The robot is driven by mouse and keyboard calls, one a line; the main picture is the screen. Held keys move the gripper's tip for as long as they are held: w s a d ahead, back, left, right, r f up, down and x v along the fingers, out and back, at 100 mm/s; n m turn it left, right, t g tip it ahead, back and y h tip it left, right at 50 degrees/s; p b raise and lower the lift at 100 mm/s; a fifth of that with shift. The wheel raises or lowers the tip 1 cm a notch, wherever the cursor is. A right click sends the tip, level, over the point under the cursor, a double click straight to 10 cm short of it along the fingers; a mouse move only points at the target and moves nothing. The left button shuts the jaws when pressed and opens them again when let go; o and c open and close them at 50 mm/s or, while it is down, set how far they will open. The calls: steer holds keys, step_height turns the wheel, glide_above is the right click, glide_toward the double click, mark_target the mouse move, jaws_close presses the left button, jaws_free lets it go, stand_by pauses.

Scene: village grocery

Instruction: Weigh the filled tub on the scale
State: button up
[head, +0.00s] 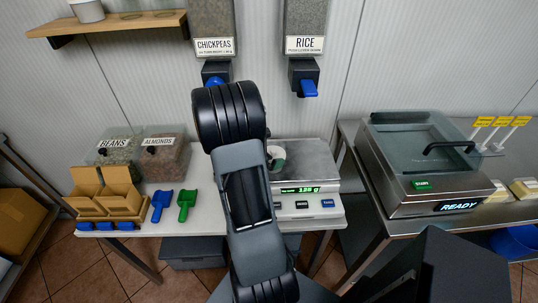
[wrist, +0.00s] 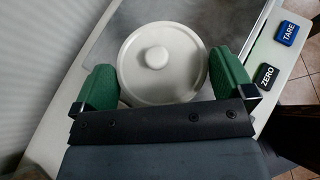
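The tub, with a round white lid and a knob (wrist: 158,57), is between my gripper's green fingers (wrist: 163,85) in the wrist view. Both fingers lie against its sides with no clear gap. The tub is over the metal plate of the scale (head: 318,160), and its lower part is hidden. In the head view my arm covers most of the tub; a pale bit of it (head: 277,152) shows beside a green finger. The scale's lit green display (head: 300,190) shows a weight that looks like 138 g. The TARE (wrist: 287,33) and ZERO (wrist: 266,75) buttons are at the right.
Bins of beans (head: 115,146) and almonds (head: 166,152), open cardboard boxes (head: 104,192), a blue scoop (head: 161,204) and a green scoop (head: 187,204) are on the left. Chickpea (head: 212,30) and rice (head: 305,25) dispensers hang above. A sealing machine reading READY (head: 425,165) stands right.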

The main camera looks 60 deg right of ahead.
steer(key=v, duration=1.4)
steer(key=shift+f, duration=0.1)
steer(key=s+a+f+m+y, duration=0.2)
steer(key=a+f+m+y, duration=0.1)
steer(key=a+m+y, duration=0.45)
steer(key=a+r+m+t+y, duration=0.2)
steer(key=a+r+m+t, duration=0.1)
steer(key=a, duration=0.5)
steer(key=a+r+m+t+y, duration=0.2)
steer(key=a+r+m+t, duration=0.2)
steer(key=a, duration=0.5)
step_height(320, 180, up, 2)
steer(key=shift+w+a+t, duration=0.2)
steer(key=shift+a+t, duration=0.1)
steer(key=shift+a, duration=0.05)
